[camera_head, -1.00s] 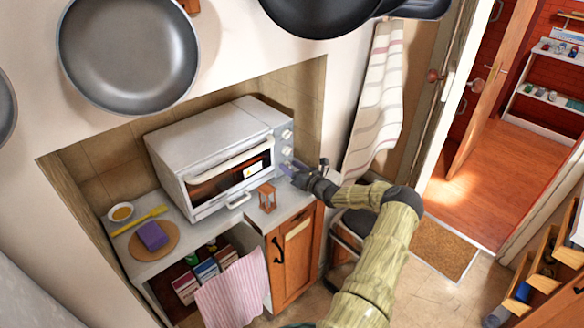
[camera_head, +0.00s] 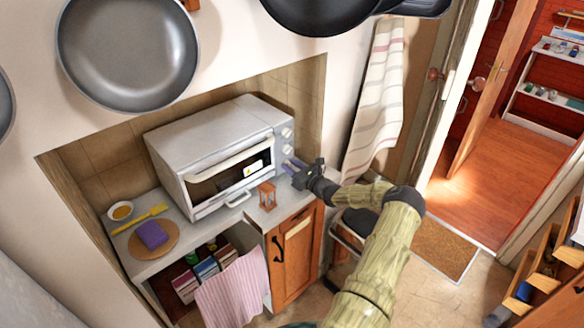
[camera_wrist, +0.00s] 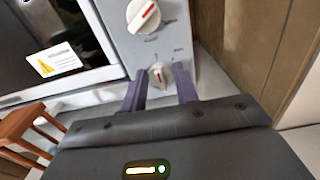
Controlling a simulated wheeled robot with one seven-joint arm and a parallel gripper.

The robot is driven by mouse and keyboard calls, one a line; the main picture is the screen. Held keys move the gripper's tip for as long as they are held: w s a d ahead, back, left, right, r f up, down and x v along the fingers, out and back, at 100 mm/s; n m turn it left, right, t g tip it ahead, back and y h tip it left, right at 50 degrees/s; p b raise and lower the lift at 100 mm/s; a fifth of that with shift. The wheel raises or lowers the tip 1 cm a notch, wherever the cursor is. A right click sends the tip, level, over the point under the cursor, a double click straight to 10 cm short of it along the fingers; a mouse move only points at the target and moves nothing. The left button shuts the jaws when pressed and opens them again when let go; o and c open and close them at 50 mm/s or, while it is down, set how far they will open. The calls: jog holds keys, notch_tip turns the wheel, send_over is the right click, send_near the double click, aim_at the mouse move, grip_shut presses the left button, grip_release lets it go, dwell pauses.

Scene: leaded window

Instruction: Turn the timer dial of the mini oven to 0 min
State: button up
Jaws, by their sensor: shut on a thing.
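The white mini oven (camera_head: 215,140) stands on the counter in the niche, with a column of white dials on the right of its front. In the wrist view, the lowest dial (camera_wrist: 160,73) sits between the purple fingertips of my gripper (camera_wrist: 161,88), which is shut on it. A red mark on this dial points roughly upward; its lettering is too small to read. The dial above (camera_wrist: 143,15) is free, its red mark slanting to the upper right. In the head view, my gripper (camera_head: 293,166) reaches the panel's lower part and hides the gripped dial.
A round board with a purple sponge (camera_head: 152,235) lies further left. The niche's right wall (camera_wrist: 260,45) is close beside the oven.

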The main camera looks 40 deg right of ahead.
jog(key=shift+n, duration=0.3)
jog(key=o, duration=1)
jog(key=shift+c, duration=0.2)
jog(key=s+d+b, duration=0.1)
jog(key=s+b, duration=0.2)
jog(key=s, duration=1.4)
jog(key=shift+s+b, duration=0.2)
jog(key=shift+b, duration=0.15)
jog(key=shift+w, duration=0.1)
